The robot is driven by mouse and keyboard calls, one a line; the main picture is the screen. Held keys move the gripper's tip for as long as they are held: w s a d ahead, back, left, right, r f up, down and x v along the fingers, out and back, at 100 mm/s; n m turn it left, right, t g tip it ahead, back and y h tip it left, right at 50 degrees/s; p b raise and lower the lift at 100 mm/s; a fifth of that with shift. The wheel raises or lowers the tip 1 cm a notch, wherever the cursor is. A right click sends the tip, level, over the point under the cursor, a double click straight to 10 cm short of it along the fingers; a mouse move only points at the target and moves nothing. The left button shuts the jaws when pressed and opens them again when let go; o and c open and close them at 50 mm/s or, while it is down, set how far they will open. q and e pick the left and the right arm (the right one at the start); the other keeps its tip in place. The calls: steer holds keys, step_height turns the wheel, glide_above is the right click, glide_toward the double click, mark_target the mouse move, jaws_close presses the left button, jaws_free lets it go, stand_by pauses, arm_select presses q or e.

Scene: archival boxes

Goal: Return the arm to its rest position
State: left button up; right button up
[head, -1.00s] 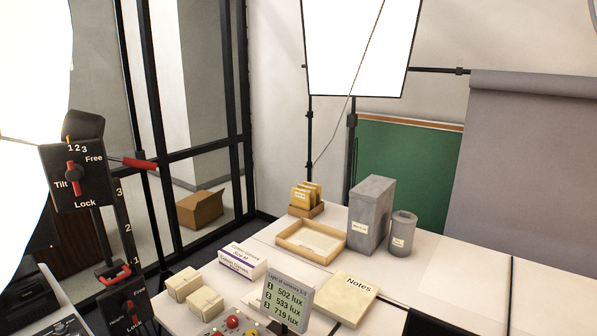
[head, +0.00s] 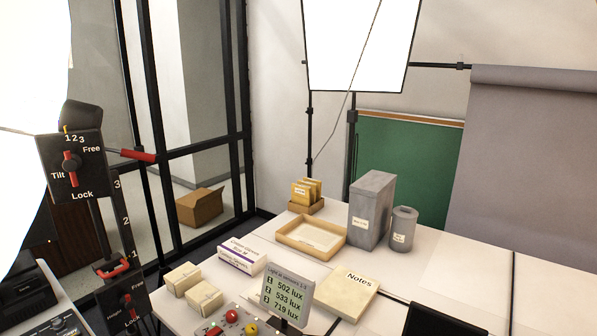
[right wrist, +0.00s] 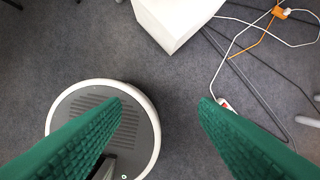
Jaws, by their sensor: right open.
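My right gripper (right wrist: 160,105) shows in the right wrist view as two green ribbed fingers spread well apart. It is open, with nothing between the fingers, and it points down at the grey carpet. A round grey and white base (right wrist: 140,118), which looks like my own, lies below the left finger. Neither gripper shows in the head view, and my left gripper is in no view. On the table in the head view stand a tall grey archival box (head: 371,210) and a smaller grey canister (head: 402,229).
A shallow tray (head: 283,236), a Notes pad (head: 350,292), a lux display (head: 287,298), a glove box (head: 242,255) and small cream boxes (head: 205,297) share the table. A lamp stand (head: 118,235) is at left. Cables (right wrist: 236,62) and a white block (right wrist: 172,22) are at floor level.

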steer(key=s+d+f+g+b, duration=0.1)
steer(key=s+d+f+b, duration=0.1)
steer(key=s+f, duration=1.4)
step_height(320, 180, down, 3)
steer(key=shift+s+d+r, duration=0.1)
steer(key=shift+s+d, duration=0.25)
steer(key=shift+d, duration=0.15)
